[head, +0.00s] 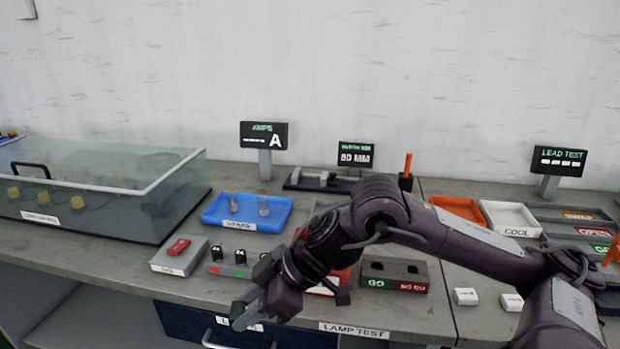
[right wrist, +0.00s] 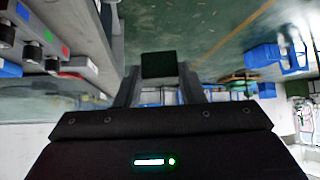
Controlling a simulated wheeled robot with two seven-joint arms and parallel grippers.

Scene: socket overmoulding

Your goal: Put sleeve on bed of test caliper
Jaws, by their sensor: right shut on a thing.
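The test caliper (head: 322,180) is a grey device on a dark bed at the back of the bench, beside a small display reading 80 MM. My right gripper (head: 243,312) is low at the front edge of the bench, well in front of the caliper and apart from it. In the right wrist view the gripper (right wrist: 158,85) is shut on a dark, square-faced block (right wrist: 158,65); I cannot tell if it is the sleeve. The block is not clear in the head view. My left gripper is not in view.
A blue tray (head: 213,212) with two upright pieces stands in front of the caliper. A glass-sided tank (head: 150,215) is on the left. A GO gauge block (head: 395,272) stands right of my gripper. My right arm crosses over the bench. An orange-handled post (head: 407,172) stands by the caliper.

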